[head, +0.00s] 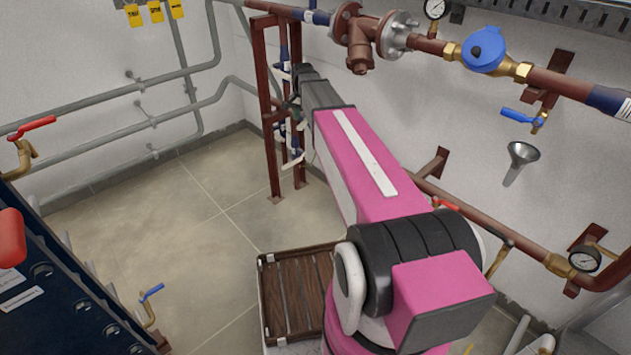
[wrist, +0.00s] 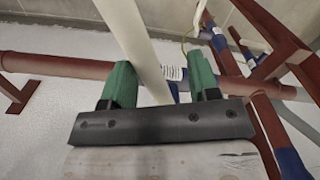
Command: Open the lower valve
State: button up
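In the wrist view a long cream-white bar (wrist: 138,40), which looks like a valve lever, runs from the top edge down between the fingers of my gripper (wrist: 160,72). The two green fingers stand apart on either side of it, with a gap visible at least on the right. Whether the left finger touches the bar is unclear. In the head view white levers show at the brown upright frame (head: 275,110), the lower one (head: 293,160) beside my arm. My arm hides most of the gripper there, and the valve body is hidden.
Brown pipes (wrist: 60,66) and blue pipe sections (wrist: 292,163) lie close around the gripper in the wrist view. In the head view a wooden-slatted crate (head: 290,290) stands on the floor below my arm. Open floor (head: 150,230) lies to the left.

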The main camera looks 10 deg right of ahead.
notch_tip(320, 180, up, 11)
jog(key=w+a+m, duration=0.2)
jog(key=s+f+n, duration=0.4)
jog(key=s+f, duration=0.7)
jog(key=s, duration=0.2)
jog(key=s+d+f+n, duration=0.1)
jog(key=s+f+n, duration=0.4)
jog(key=s+f, duration=0.6)
jog(key=s, duration=0.3)
jog(key=shift+s+f, duration=0.15)
jog(key=shift+f, duration=0.2)
